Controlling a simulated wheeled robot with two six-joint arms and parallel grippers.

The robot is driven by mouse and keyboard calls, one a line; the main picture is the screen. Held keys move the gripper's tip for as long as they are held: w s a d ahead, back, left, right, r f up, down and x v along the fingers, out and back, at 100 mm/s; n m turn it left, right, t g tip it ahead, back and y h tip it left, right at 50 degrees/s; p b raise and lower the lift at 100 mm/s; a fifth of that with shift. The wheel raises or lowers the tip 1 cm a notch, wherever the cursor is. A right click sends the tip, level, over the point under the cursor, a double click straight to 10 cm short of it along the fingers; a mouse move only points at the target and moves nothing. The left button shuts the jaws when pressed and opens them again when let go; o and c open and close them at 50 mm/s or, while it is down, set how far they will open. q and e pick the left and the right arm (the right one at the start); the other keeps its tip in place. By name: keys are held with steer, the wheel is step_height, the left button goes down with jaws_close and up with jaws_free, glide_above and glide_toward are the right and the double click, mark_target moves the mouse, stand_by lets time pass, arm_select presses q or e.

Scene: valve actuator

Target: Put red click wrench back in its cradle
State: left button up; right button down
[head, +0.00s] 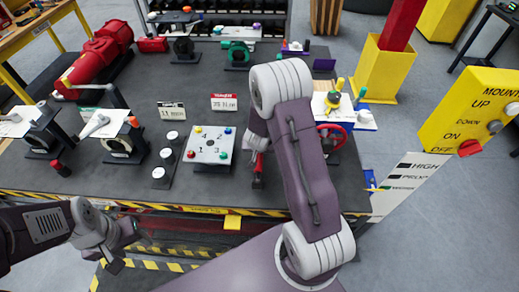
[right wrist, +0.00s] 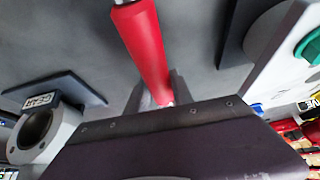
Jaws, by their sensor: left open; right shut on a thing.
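The red click wrench (right wrist: 147,45) shows its red handle in the right wrist view, running from the top edge down between the fingers of my right gripper (right wrist: 158,90). That gripper is shut on the handle. In the head view my right arm hides most of that gripper, and a red piece (head: 259,165) shows just left of the arm, above the bench's front part. I cannot make out the wrench's cradle for sure in either view. My left gripper (head: 122,248) is open and empty, low at the left in front of the bench.
A plate with numbered coloured knobs (head: 209,146) stands left of my right arm. A red handwheel (head: 332,137) stands right of it. A red-lettered card (head: 224,102) stands behind. The bench's front edge (head: 180,208) has yellow-black tape.

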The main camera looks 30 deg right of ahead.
steer(key=shift+f+b, duration=0.6)
steer(key=shift+f, duration=0.1)
steer(key=c, duration=1)
jaws_free()
steer(key=shift+c, duration=0.2)
steer(key=shift+s, duration=0.1)
steer(key=p+v, duration=0.4)
steer(key=v, duration=0.5)
steer(key=shift+r, duration=0.1)
